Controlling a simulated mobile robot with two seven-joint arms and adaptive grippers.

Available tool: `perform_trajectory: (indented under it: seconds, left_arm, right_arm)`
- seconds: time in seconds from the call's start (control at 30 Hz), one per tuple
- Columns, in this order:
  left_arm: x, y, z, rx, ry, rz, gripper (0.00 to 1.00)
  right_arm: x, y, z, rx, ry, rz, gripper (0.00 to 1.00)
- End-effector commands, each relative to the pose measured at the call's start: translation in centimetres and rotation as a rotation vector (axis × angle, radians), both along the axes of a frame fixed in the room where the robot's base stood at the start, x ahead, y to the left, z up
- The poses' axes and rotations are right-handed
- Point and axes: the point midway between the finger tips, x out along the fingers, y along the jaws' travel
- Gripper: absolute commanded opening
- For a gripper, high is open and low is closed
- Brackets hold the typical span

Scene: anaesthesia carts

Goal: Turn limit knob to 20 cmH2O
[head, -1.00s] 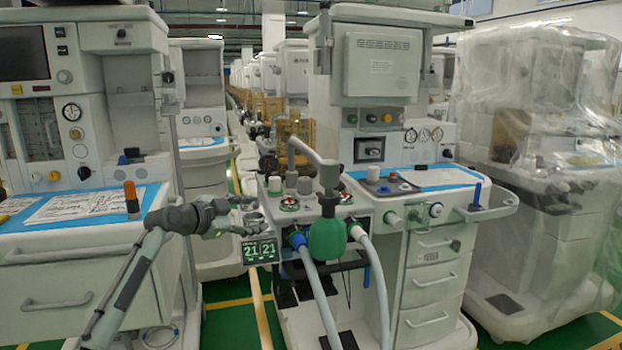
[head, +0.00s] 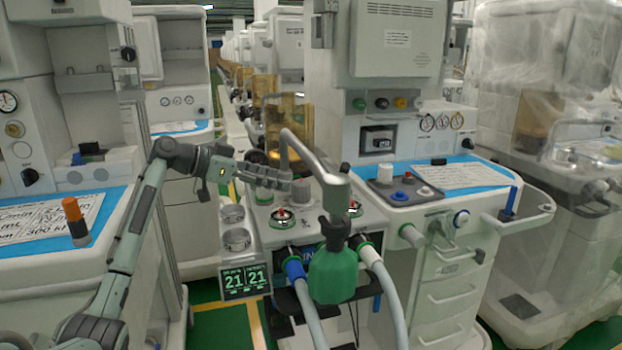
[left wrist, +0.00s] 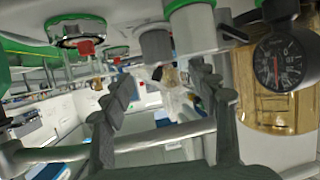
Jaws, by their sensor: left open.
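A grey ribbed knob (head: 301,190) stands on top of the breathing block (head: 262,232), behind the bent metal tube; I take it for the limit knob. It seems to be the grey cylinder (left wrist: 156,44) beyond the fingers in the left wrist view. Its scale and setting cannot be read. My left gripper (head: 286,179) reaches in from the left, just beside the knob in the picture. In the left wrist view the gripper (left wrist: 163,76) has its fingers apart with nothing held between them. My right gripper is not in view.
The bent metal tube (head: 318,168) and green bag (head: 333,275) stand close in front. Red-centred valves (head: 282,216) sit nearby. A screen (head: 246,281) reads 21 and 21. A round gauge (left wrist: 281,60) and a white cylinder (left wrist: 194,28) are close to the fingers.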

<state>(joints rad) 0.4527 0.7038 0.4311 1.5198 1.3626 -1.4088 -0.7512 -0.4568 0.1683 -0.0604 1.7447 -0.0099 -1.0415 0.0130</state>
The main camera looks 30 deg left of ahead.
Motion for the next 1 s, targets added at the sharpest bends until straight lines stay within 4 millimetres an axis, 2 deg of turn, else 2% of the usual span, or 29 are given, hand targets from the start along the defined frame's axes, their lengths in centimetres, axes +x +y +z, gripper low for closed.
perform_trajectory:
  seconds: [0.13, 0.5, 0.9, 1.0]
  left_arm:
    - [0.9, -0.7, -0.5, -0.003, 0.001, -0.005, 0.60]
    - [5.3, -3.4, -2.5, -0.003, 0.001, -0.004, 0.60]
    - [6.0, -3.8, -3.0, 0.000, 0.000, -0.003, 0.60]
    - [6.0, -3.8, -3.0, 0.000, 0.000, -0.003, 0.47]
  right_arm:
    - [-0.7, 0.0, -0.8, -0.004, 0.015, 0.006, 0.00]
    - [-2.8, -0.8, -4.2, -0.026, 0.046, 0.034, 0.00]
    - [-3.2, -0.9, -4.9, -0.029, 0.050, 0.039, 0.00]
    - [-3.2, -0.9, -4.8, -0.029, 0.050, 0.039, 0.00]
